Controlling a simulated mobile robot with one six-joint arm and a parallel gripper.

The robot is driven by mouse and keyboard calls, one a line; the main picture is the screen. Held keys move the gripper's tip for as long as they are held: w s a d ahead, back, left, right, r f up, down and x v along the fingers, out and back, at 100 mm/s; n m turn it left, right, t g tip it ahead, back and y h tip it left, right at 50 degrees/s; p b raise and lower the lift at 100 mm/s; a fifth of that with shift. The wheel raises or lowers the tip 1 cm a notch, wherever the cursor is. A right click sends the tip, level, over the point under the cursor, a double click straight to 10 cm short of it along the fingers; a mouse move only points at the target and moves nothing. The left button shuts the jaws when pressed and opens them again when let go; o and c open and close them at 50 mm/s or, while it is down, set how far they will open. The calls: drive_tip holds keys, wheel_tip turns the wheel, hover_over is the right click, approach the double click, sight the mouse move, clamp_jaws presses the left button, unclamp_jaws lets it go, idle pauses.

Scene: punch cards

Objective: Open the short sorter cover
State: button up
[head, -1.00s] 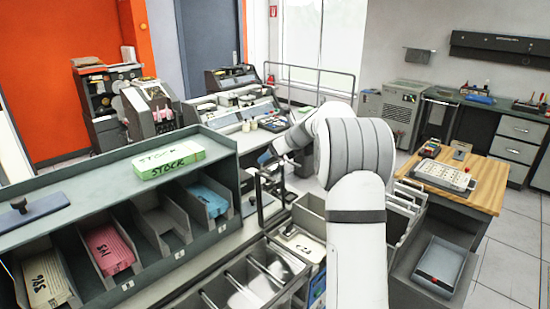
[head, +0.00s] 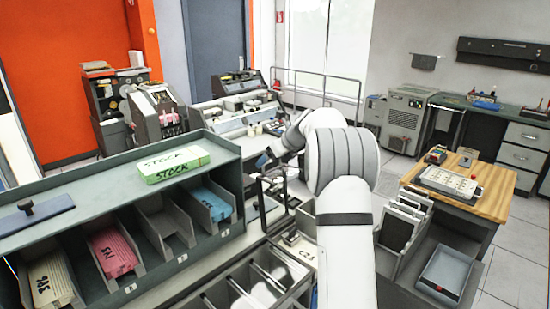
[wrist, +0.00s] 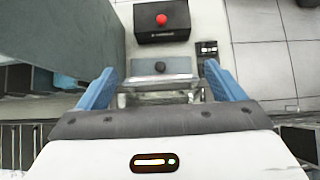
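My gripper (wrist: 162,84) is open, its two blue fingers spread apart in the wrist view. Past the fingertips, between them in the picture, is a small grey panel with a dark round knob (wrist: 160,66). It may be the short sorter cover, but I cannot tell for sure. A clear or pale metal frame sits just below it. I see no contact between fingers and knob. In the head view my gripper (head: 264,160) is small and partly hidden by my arm, near a dark upright frame (head: 263,203) beside the card shelf.
A black box with a red button (wrist: 162,21) lies beyond the panel. A grey card shelf (head: 100,205) with several card decks stands at left, a green STOCK stack (head: 173,163) on top. Open bins (head: 255,285) lie below my arm. A wooden-topped table (head: 490,200) stands at right.

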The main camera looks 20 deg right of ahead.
drive_tip(key=shift+s+d+r, duration=0.25)
drive_tip(key=shift+s+r, duration=0.05)
drive_tip(key=shift+s, duration=0.1)
drive_tip(key=b+v, duration=0.2)
drive_tip(key=v, duration=0.4)
drive_tip(key=shift+s+r, duration=0.15)
drive_tip(key=shift+r, duration=0.25)
drive_tip(key=s+a+f+n+g+h+b, duration=0.1)
drive_tip(key=s+a+f+n+g+b, duration=0.1)
drive_tip(key=s+a+n, duration=0.7)
drive_tip(key=s+a+f+n+g+h+b, duration=0.15)
drive_tip(key=s+a+n, duration=0.4)
drive_tip(key=s, duration=0.55)
drive_tip(key=s+a+f+n+b, duration=0.1)
drive_tip(key=s+f+n, duration=0.3)
drive_tip(key=s, duration=0.3)
drive_tip(key=s+a+f+n+h+b, duration=0.1)
drive_tip(key=s+f+n, duration=0.3)
drive_tip(key=s+n, duration=0.3)
drive_tip(key=s+a+f+n+g+b, duration=0.1)
drive_tip(key=s+f+n, duration=0.3)
drive_tip(key=s, duration=0.4)
drive_tip(key=shift+s+a+f+n, duration=0.15)
drive_tip(key=shift+a+f+n, duration=0.3)
drive_tip(key=shift+n, duration=0.4)
